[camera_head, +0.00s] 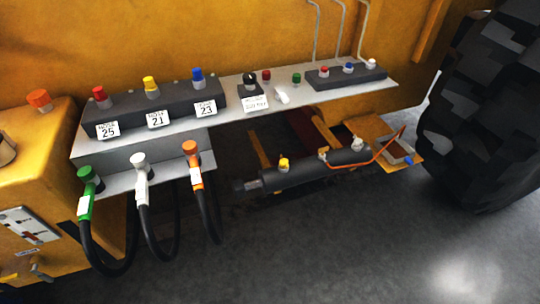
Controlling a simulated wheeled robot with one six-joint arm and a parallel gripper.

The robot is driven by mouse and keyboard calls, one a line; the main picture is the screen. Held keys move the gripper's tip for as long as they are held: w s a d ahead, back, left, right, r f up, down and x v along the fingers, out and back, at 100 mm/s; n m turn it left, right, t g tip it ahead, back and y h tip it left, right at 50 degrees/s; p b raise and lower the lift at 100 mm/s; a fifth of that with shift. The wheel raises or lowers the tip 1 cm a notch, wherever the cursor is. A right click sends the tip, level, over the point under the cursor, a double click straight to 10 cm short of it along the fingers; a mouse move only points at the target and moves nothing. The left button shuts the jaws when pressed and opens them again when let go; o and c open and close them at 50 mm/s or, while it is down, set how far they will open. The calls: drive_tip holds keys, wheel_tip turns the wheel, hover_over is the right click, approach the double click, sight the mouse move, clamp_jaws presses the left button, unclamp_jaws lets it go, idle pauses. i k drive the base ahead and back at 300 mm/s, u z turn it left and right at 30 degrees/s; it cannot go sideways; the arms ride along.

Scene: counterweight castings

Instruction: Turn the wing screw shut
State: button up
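No part is clearly recognisable as the wing screw at this size. A small pale, winged-looking fitting (358,144) sits on top of the dark cylinder (300,174) at its right end. A small white piece (281,95) lies or stands on the grey shelf (345,95), and I cannot tell its shape. A small grey fitting (41,272) shows low on the yellow casting at the left. My gripper is not in view.
A dark block (150,103) carries red, yellow and blue caps above number labels. Green, white and orange hose ends (190,150) with black hoses hang below. An orange wire (370,153) runs to a tray. A big tyre (485,110) stands right. The front floor (370,255) is clear.

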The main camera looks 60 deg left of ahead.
sight(322, 150)
drive_tip(key=u, duration=1.2)
drive_tip(key=k, duration=0.2)
drive_tip(key=u, duration=0.6)
drive_tip(key=i, duration=0.8)
drive_tip(key=u, duration=0.05)
